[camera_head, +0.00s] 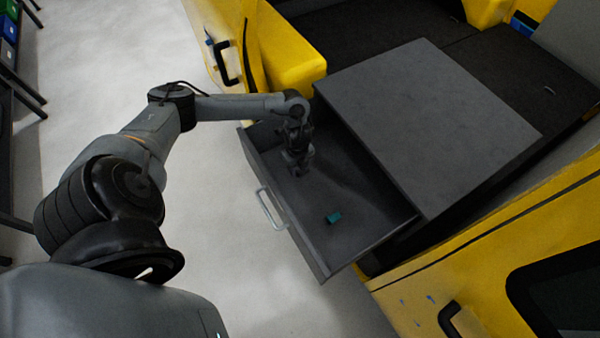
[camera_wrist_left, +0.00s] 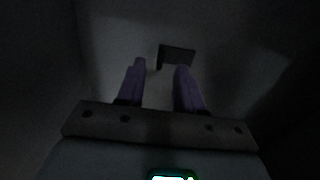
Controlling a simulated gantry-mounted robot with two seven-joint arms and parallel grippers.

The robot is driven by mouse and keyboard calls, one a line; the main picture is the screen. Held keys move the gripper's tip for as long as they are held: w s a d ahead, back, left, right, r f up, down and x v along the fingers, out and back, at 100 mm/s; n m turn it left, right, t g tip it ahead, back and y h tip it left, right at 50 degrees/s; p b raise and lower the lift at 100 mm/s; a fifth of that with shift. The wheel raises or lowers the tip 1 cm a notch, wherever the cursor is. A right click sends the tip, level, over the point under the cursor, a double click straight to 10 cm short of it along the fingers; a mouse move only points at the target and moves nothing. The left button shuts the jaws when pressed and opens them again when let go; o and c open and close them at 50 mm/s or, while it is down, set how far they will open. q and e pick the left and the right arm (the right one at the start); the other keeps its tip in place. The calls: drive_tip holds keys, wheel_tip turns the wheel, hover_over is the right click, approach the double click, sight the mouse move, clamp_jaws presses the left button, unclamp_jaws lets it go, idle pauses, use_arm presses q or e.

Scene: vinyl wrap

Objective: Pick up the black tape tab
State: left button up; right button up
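A small dark flat piece, which looks like the black tape tab (camera_wrist_left: 178,54), lies on the grey drawer floor in the left wrist view. It has a dark edge or leg at its left end. My left gripper (camera_head: 298,168) reaches down into the open drawer in the head view. In the left wrist view, its two purple fingers (camera_wrist_left: 160,68) are apart with nothing between them. The tab is just beyond the fingertips, nearer the right one. I cannot tell how high the fingers are above it. In the head view I cannot make out the tab. My right gripper is not in view.
The open grey drawer (camera_head: 381,216) has walls around my left gripper and a handle (camera_head: 271,209) in front. A small teal object (camera_head: 333,217) lies in it. A grey cabinet top (camera_head: 430,120) overhangs the drawer's right side. Yellow vehicle panels (camera_head: 500,255) stand nearby.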

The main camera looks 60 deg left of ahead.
use_arm(q)
wheel_tip(320, 180, down, 2)
drive_tip(key=shift+f, duration=0.25)
clamp_jaws()
drive_tip(key=shift+r, duration=0.15)
